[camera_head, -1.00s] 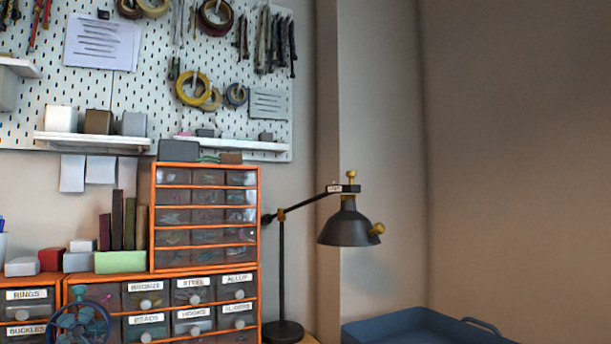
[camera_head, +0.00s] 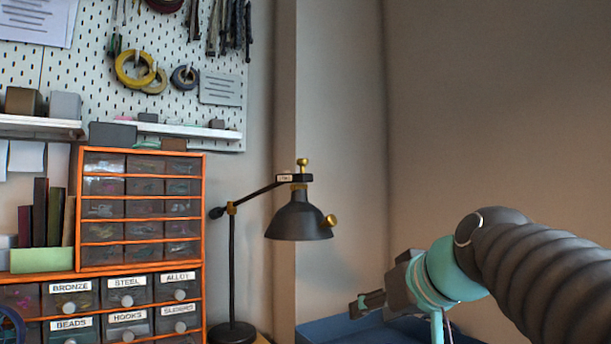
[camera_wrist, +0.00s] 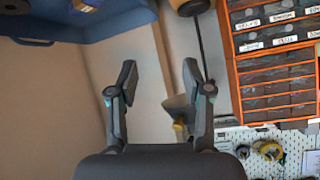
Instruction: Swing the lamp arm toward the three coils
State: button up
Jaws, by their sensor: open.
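The black desk lamp (camera_head: 300,218) has an upright pole on a round base and a lamp arm (camera_head: 257,194) reaching right to its shade, with brass knobs on top and at the shade's side. My gripper (camera_head: 366,304) is low and right of the shade, apart from it in this view. In the wrist view my gripper (camera_wrist: 160,74) has its two fingers spread with nothing between them; the lamp shade (camera_wrist: 178,104) is partly hidden behind the right finger. Three rings, possibly the coils, hang on the pegboard: yellow (camera_head: 133,70), tan (camera_head: 155,82) and dark (camera_head: 184,77).
An orange drawer cabinet (camera_head: 205,215) stands left of the lamp. A blue tray (camera_head: 325,331) lies below my gripper. A wall corner (camera_head: 285,100) is behind the lamp. Open space lies between the shade and my arm.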

jog(key=w+a+r+n+t+y, duration=0.1)
jog(key=w+r+y, duration=0.15)
jog(key=r, duration=0.45)
jog(key=w+a+r+n+t+y, duration=0.15)
jog(key=w+r, duration=0.25)
jog(key=r, duration=0.4)
jog(key=n+t+y+b, duration=0.1)
jog(key=n+y, duration=0.1)
jog(key=n, duration=0.1)
send_near(304, 160)
jog(key=shift+m, duration=0.25)
jog(key=p+x, duration=0.4)
jog(key=x, duration=0.7)
jog(key=shift+w+d, duration=0.1)
jog(key=shift+w, duration=0.15)
grip_shut()
jog(key=shift+d, duration=0.15)
jog(key=shift+s+a, duration=0.15)
jog(key=shift+a, duration=0.15)
